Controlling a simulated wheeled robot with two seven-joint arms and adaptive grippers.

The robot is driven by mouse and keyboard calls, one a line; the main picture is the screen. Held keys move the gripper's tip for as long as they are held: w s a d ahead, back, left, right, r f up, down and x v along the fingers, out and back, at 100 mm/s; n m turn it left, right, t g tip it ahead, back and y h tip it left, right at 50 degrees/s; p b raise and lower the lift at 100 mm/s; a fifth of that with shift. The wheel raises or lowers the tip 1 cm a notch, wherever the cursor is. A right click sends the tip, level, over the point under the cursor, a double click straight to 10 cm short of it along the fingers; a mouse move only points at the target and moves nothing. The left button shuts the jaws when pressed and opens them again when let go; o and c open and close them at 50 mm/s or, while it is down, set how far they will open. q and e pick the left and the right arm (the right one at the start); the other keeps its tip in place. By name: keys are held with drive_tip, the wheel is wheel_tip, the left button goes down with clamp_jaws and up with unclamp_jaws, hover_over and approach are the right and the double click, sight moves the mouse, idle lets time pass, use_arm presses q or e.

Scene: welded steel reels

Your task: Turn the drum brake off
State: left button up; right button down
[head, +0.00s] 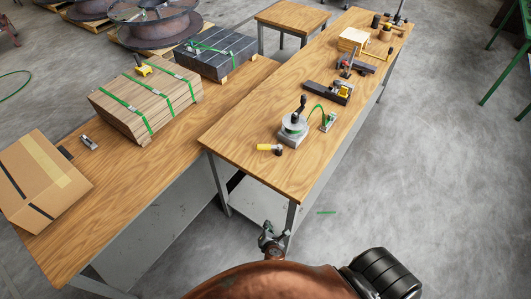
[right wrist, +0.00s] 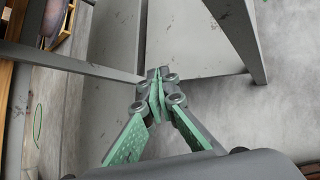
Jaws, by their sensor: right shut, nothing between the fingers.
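My right gripper (head: 269,232) is below and in front of the table's near end, apart from the device. In the right wrist view its green-padded fingers (right wrist: 158,88) are shut and empty. My left gripper is out of view.
The right table (head: 240,136) carries several more tools and blocks toward its far end. The left table (head: 190,145) holds a cardboard box (head: 42,180), strapped planks (head: 145,98) and strapped dark blocks (head: 215,52). A table leg (head: 291,220) stands close to my right gripper.

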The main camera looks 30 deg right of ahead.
drive_tip(key=w+r+n+t+h+p, duration=0.1)
drive_tip(key=w+r+n+t+h, duration=0.25)
drive_tip(key=r, duration=1.35)
drive_tip(key=n+t, duration=0.1)
drive_tip(key=n, duration=0.2)
approach(269, 147)
drive_tip(key=s+a+f, duration=0.2)
drive_tip(key=s+a, duration=0.3)
drive_tip(key=a, duration=0.1)
drive_tip(key=shift+h, duration=0.45)
drive_tip(key=x, duration=0.8)
drive_tip(key=r+p+x, duration=0.1)
drive_tip(key=x, duration=0.3)
drive_tip(key=shift+w+a, duration=0.1)
drive_tip(key=shift+w, duration=0.35)
drive_tip(key=shift+w+d+m, duration=0.25)
drive_tip(key=shift+w+d, duration=0.05)
drive_tip(key=shift+w, duration=0.05)
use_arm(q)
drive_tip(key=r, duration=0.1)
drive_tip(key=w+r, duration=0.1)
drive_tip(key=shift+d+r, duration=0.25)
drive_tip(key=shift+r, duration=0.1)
